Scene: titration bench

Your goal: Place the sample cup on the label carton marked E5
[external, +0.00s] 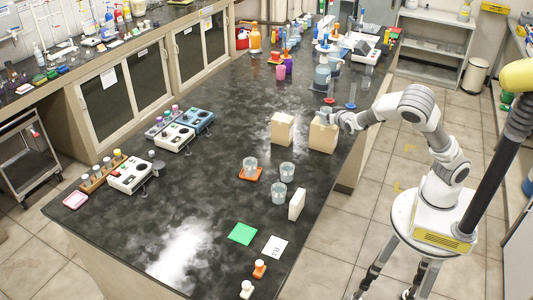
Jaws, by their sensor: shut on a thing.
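Two tan cartons stand side by side near the bench's right edge, a left carton (283,129) and a right carton (322,136). No E5 mark can be read on either at this size. My gripper (327,117) is at the top of the right carton, shut on a small pale object that looks like the sample cup. The gripper largely hides it, and I cannot tell whether it touches the carton top. Three clear cups stand nearer the front: one (250,164) on an orange mat, one (287,170) to its right, one (279,192) below.
A white upright block (296,205) stands beside the cups. A green square (241,234) and a marked white card (275,246) lie in front. The dark bench left of the cartons is clear.

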